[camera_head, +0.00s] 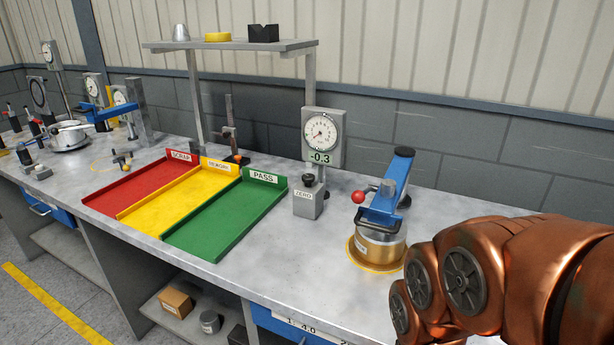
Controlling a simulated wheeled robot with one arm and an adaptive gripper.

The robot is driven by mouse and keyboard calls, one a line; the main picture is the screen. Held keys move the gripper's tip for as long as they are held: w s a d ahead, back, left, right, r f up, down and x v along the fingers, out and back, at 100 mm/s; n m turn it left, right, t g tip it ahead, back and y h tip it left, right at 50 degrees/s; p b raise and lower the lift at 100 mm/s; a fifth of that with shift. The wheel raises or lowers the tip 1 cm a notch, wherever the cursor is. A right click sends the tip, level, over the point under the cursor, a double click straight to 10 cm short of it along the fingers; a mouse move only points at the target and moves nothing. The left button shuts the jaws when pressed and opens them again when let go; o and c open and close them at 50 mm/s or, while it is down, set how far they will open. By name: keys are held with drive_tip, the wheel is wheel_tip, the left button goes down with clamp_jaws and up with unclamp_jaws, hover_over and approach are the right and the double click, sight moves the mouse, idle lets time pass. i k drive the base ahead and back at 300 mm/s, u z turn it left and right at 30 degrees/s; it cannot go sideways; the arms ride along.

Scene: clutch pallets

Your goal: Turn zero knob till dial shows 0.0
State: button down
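A grey dial gauge (323,132) stands at the back of the bench, right of the green tray. Its small green display (320,157) reads -0.3. Below it is a grey block with a white ZERO label (303,194). A small dark knob (308,179) sits at the top of this block, just above the label. My copper-coloured arm fills the lower right. My gripper is not visible, and no part of me touches the knob or the gauge.
A blue device with a red ball (358,197) stands over a brass-and-silver cylinder (379,248), between the gauge and my arm. Red (130,190), yellow (165,202) and green (215,228) trays lie left. A shelf (225,45) stands behind. Bench in front of the gauge is clear.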

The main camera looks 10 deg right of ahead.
sight(308, 178)
drive_tip(key=k, duration=0.6)
drive_tip(key=u, duration=0.9)
drive_tip(key=i, duration=1.55)
drive_tip(key=z, duration=0.65)
